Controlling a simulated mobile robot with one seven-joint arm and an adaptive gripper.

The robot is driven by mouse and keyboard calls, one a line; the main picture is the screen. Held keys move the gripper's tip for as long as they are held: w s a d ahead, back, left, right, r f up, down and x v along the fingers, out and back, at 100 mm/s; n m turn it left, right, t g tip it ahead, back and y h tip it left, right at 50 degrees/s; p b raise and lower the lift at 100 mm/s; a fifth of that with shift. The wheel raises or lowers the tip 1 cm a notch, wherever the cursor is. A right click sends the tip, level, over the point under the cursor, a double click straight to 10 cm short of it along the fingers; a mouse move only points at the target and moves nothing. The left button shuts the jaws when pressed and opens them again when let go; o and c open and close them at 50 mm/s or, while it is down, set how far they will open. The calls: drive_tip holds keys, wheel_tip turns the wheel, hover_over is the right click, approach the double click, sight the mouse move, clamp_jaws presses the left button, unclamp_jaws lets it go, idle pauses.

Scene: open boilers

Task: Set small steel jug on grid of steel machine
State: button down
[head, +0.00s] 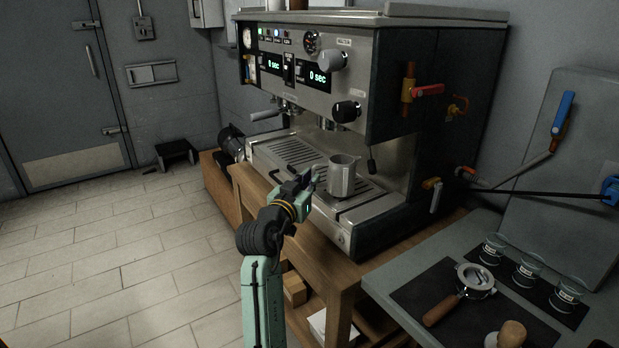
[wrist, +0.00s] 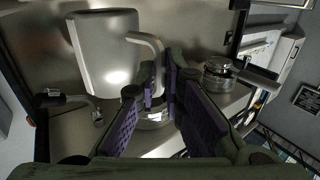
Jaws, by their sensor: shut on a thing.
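The small steel jug (head: 343,177) is upright over the front right part of the grid (head: 296,152) of the steel machine (head: 318,75). I cannot tell whether its base touches the grid. My gripper (head: 312,184) reaches in from the front left of the jug. In the wrist view the jug (wrist: 104,52) fills the upper left, and my gripper's purple-lined fingers (wrist: 161,90) are shut on its handle (wrist: 153,45). The ends of the fingers partly hide the handle's lower part.
A steam wand (head: 371,160) hangs right of the jug. The grid is bare to the jug's left. A side counter holds a portafilter (head: 474,282) and glasses (head: 528,272).

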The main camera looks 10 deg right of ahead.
drive_tip(key=shift+f+b, duration=0.55)
drive_tip(key=shift+f, duration=0.2)
idle(0.3)
drive_tip(key=c, duration=1.6)
unclamp_jaws()
drive_tip(key=shift+c, duration=0.2)
drive_tip(key=shift+s, duration=0.1)
drive_tip(key=v, duration=1.2)
